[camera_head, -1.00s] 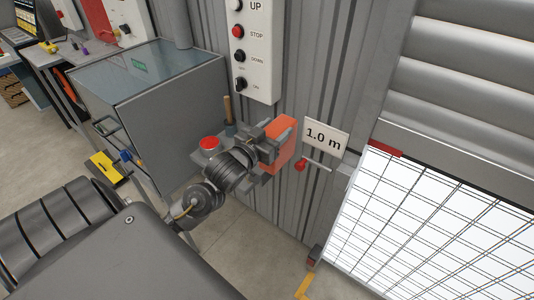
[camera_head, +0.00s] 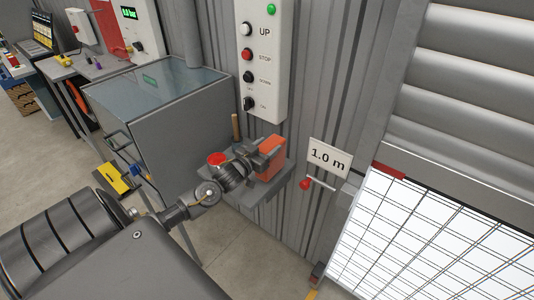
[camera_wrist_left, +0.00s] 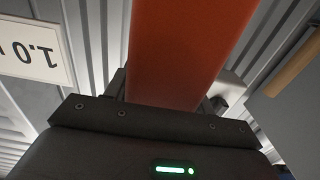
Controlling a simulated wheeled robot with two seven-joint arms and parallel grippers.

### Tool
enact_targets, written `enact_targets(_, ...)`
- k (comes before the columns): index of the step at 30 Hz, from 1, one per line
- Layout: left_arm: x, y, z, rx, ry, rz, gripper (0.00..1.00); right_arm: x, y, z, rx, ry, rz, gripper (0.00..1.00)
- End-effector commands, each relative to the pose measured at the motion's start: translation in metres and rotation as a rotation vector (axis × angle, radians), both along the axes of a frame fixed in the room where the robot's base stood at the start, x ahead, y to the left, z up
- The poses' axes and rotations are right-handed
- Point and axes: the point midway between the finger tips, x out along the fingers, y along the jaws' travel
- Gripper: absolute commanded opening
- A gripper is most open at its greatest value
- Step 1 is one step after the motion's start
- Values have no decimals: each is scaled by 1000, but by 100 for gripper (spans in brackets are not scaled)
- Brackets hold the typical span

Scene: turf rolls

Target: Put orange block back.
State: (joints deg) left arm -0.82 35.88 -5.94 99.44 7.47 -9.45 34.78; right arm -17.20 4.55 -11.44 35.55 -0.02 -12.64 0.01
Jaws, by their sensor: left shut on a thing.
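The orange block (camera_head: 270,160) is upright at the small grey wall shelf (camera_head: 268,194), left of the "1.0 m" sign. I cannot tell whether its base touches the shelf. My left gripper (camera_head: 262,155) is shut on it from the left. In the left wrist view the orange block (camera_wrist_left: 180,50) fills the middle above the dark gripper body, and its far end is out of frame. The fingertips are mostly hidden there. My right gripper is not in view.
A red button (camera_head: 216,158) and a wooden handle (camera_head: 236,127) are close to my left gripper. A red-knobbed lever (camera_head: 306,183) sticks out below the sign (camera_head: 329,157). A grey cabinet (camera_head: 160,110) stands left, a control panel (camera_head: 262,60) above.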

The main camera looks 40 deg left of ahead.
Motion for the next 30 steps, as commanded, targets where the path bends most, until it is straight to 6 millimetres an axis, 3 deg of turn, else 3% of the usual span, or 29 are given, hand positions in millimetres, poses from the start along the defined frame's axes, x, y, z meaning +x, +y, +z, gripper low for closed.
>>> enact_targets(12, 3, 5, -34, 1, -2, 1, 11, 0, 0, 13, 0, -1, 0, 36)
enact_targets(23, 3, 4, -40, 0, -2, 0, 11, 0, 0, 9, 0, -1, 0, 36)
enact_targets(24, 3, 4, -39, 1, -1, 0, 58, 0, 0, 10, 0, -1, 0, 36)
enact_targets(28, 3, 4, -39, 1, -1, 0, 75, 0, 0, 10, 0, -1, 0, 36)
enact_targets(30, 3, 4, -39, 1, -1, 0, 76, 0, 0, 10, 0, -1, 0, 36)
